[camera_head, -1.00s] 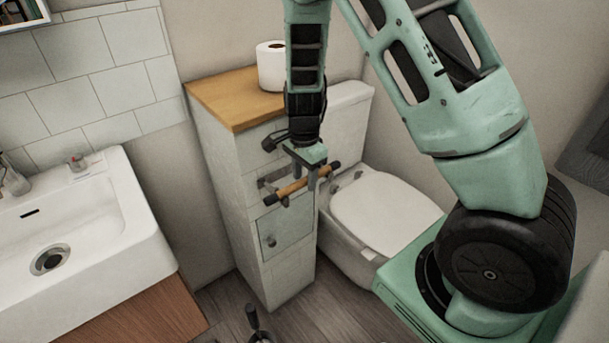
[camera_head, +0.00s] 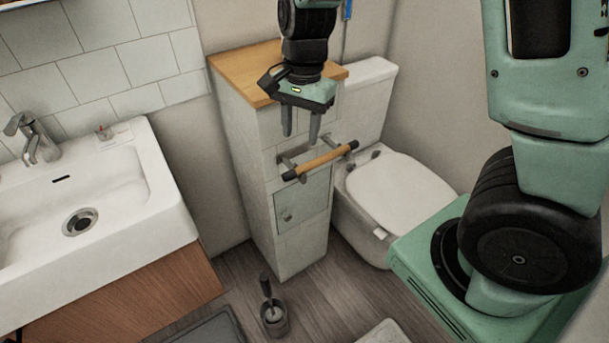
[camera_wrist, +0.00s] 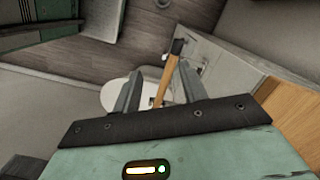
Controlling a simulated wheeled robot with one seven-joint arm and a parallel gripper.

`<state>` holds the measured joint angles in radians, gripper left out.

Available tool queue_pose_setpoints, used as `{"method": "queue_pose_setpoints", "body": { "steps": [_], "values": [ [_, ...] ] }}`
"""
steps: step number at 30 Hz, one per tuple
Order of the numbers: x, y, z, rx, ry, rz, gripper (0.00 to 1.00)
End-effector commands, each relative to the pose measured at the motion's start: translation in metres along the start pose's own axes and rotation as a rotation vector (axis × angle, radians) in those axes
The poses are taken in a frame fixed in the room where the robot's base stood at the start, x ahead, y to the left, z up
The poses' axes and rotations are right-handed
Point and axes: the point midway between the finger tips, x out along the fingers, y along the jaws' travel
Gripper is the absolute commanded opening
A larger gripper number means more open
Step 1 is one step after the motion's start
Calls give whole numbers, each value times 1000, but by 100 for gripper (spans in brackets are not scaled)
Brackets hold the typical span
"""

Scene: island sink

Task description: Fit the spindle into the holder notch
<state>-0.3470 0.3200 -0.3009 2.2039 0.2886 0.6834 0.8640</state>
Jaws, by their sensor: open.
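The spindle (camera_head: 319,161) is a tan rod with dark ends. It rests across the arms of the metal holder (camera_head: 288,155) on the front of the tiled cabinet, tilted a little up to the right in the head view. The wrist view shows the spindle (camera_wrist: 165,80) running between the fingers, with one dark end visible farther off. My gripper (camera_head: 301,138) is open and empty, pointing down, just above and behind the spindle as pictured. Its fingers look apart from the spindle. Whether both ends sit fully in the notches is too small to tell.
The cabinet's wooden top (camera_head: 243,72) is behind my gripper. A white toilet (camera_head: 400,195) stands close to the right of the holder. A sink (camera_head: 90,210) is at the left. A toilet brush (camera_head: 272,312) stands on the floor below.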

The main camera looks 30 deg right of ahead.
Motion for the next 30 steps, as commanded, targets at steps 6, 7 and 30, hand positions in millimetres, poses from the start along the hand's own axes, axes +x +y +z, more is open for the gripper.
{"method": "queue_pose_setpoints", "body": {
  "steps": [6, 7, 30],
  "values": [
    [-22, 42, 153, -955, -29, -22, 42],
    [-24, 51, 167, -1072, -21, -19, 42],
    [-48, 106, 223, -1703, 48, 30, 42]
  ]
}}
